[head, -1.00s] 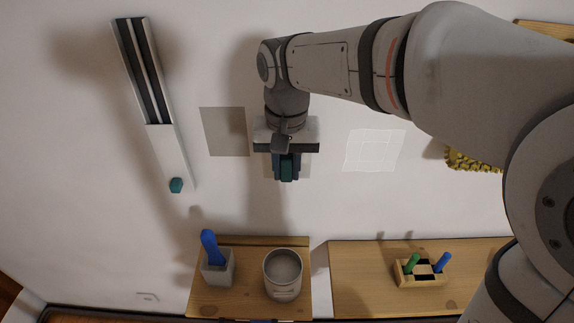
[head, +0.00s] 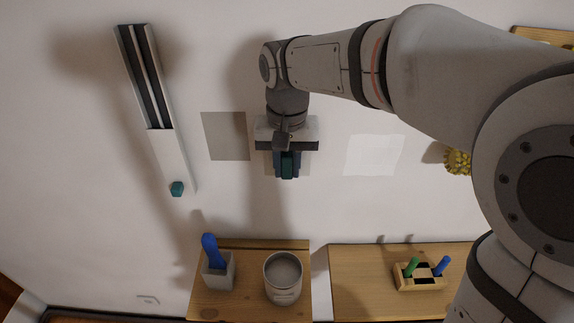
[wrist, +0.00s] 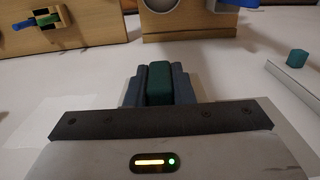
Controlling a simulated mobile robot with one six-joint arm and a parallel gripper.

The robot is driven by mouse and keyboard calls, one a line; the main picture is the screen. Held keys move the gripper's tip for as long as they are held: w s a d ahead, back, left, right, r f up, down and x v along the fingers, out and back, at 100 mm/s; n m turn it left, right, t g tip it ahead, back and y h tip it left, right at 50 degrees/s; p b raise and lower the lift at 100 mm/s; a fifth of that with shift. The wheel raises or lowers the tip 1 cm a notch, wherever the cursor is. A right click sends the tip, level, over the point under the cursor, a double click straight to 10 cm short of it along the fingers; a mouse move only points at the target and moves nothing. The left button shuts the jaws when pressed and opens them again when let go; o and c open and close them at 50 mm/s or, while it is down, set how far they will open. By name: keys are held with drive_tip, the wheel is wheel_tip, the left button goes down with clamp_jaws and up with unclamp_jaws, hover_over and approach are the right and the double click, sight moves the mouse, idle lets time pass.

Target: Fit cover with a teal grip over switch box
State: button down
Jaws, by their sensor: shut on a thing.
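My gripper (head: 288,166) is at the wall in the head view, its fingers shut on a dark teal grip (head: 287,164). In the wrist view the teal grip (wrist: 159,84) stands between the two blue-grey fingers. A pale grey panel (head: 256,150) shows around the gripper, flat at the wall; it may be the cover, and most of it is hidden by my gripper. I cannot make out the switch box, nor whether the panel touches the wall.
A darker grey square (head: 226,136) is just left of the gripper, and a white square (head: 373,156) is to the right. A long white channel (head: 172,160) with a teal knob (head: 177,188) is further left. Below, wooden shelves hold a cup (head: 283,277) and a blue-handled tool (head: 210,248).

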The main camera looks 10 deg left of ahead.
drive_tip(key=shift+w+a+p, duration=0.25)
drive_tip(key=shift+w+p, duration=0.15)
drive_tip(key=shift+w, duration=0.75)
drive_tip(key=c, duration=1.2)
unclamp_jaws()
drive_tip(key=shift+o, duration=0.2)
wheel_tip(320, 180, up, 8)
drive_tip(key=shift+f+b, duration=0.1)
drive_tip(key=shift+b, duration=0.5)
